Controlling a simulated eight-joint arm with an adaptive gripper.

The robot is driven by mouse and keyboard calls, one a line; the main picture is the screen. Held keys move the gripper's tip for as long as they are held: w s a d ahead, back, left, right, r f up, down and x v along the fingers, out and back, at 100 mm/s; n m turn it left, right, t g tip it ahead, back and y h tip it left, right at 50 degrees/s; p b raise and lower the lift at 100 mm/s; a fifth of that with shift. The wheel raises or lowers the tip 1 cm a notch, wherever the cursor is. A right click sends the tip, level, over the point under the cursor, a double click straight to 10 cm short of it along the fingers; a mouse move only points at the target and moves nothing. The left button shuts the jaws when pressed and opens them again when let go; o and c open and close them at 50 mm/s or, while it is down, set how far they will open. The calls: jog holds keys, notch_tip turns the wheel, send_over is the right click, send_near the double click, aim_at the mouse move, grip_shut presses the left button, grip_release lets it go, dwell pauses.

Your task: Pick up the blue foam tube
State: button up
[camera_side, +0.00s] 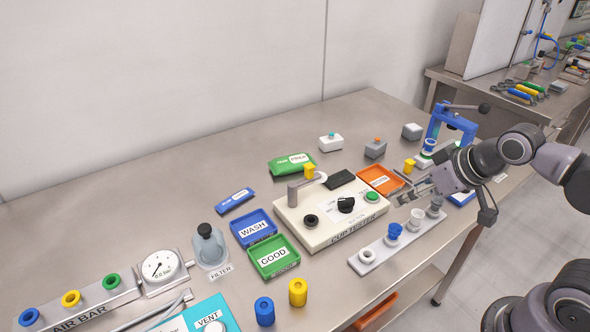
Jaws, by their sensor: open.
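A short blue cylinder with a hole in its top (264,311), which looks like the blue foam tube, stands upright on the steel table near the front edge. A similar yellow cylinder (297,292) stands just to its right, a small gap apart. My gripper (422,188) is open, at the right side of the table beside the orange tray. It is far up and to the right of the blue cylinder. Nothing is seen between its fingers, though they are small in this view.
The cup tester (322,232) and a rail with several cups (377,262) lie between my gripper and the blue cylinder. The green GOOD tray (285,269) and teal VENT box (180,322) are near the cylinder. The table's back left is clear.

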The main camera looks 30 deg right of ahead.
jog(key=n+g+y, duration=1.1)
jog(key=n+y, duration=0.2)
jog(key=n, duration=0.8)
send_over(267, 302)
jog(key=d, duration=0.3)
jog(key=f, duration=0.2)
jog(key=shift+w+d+f, duration=0.1)
jog(key=shift+w+f, duration=0.15)
jog(key=shift+f, duration=0.85)
jog(key=shift+w+d+f, duration=0.1)
jog(key=shift+w+f, duration=0.1)
jog(key=shift+f, duration=0.85)
notch_tip(267, 302, down, 2)
jog(key=shift+x, duration=1.05)
jog(key=shift+s+a+f, duration=0.1)
jog(key=shift+a+f, duration=0.25)
jog(key=shift+a, duration=0.05)
jog(key=c, duration=1)
